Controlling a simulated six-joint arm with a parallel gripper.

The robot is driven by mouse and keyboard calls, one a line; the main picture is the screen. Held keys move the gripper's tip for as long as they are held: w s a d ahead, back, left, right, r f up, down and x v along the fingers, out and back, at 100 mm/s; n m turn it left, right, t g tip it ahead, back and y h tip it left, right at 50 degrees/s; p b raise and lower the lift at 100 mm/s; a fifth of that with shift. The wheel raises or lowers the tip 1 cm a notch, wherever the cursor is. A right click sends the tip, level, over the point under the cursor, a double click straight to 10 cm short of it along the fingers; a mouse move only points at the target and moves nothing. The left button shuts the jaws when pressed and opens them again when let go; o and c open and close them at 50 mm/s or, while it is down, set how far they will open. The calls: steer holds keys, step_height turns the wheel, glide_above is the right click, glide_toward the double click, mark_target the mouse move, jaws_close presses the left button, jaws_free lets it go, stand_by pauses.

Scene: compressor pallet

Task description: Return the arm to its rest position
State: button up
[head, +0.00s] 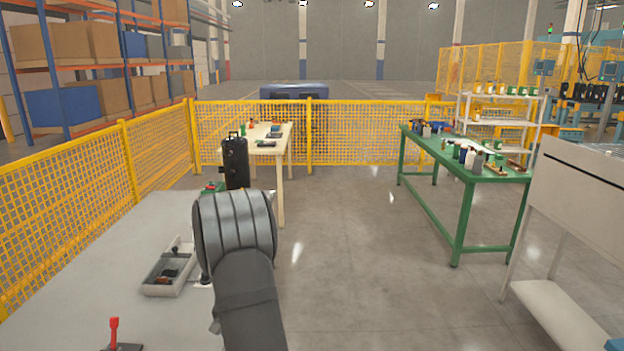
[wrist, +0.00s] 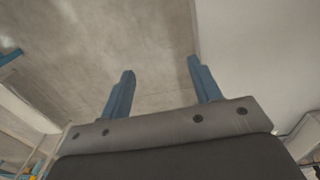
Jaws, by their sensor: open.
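My gripper (wrist: 160,82) shows in the wrist view. Its two blue fingers stand apart with nothing between them, over grey floor and the edge of a pale surface. In the head view my arm rises at the lower middle in front of the pale worktable (head: 80,260); the gripper itself cannot be made out there. No compressor or pallet can be clearly made out.
A grey tray (head: 155,280) with small dark parts lies on the worktable, and a red-handled item (head: 115,335) stands at its front. A green table (head: 455,220) with bottles is at right. Yellow fencing (head: 70,205) runs left. The middle floor is clear.

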steer(key=s+d+f, duration=0.1)
steer(key=d, duration=0.7)
steer(key=s+d+f, duration=0.2)
steer(key=d, duration=0.6)
steer(key=shift+s+d, duration=0.15)
steer(key=shift+d, duration=0.05)
steer(key=o, duration=0.9)
steer(key=w+a+r+m+y, duration=0.2)
steer(key=a+r+m, duration=0.25)
steer(key=a, duration=0.55)
steer(key=w+a+r+m+y, duration=0.2)
steer(key=a+r+m, duration=0.25)
steer(key=a, duration=0.55)
steer(key=s+a+r+m+g+y, duration=0.1)
steer(key=a+r+m+y, duration=0.15)
steer(key=a+r, duration=0.5)
steer(key=s+a+r+m+g+y, duration=0.25)
steer(key=a+r, duration=0.25)
steer(key=a, duration=0.5)
steer(key=shift+t+h, duration=0.35)
steer(key=shift+h, duration=0.05)
steer(key=x, duration=0.6)
steer(key=w+x, duration=0.1)
steer(key=x, duration=0.2)
steer(key=shift+s+f, duration=0.1)
steer(key=shift+f, duration=0.25)
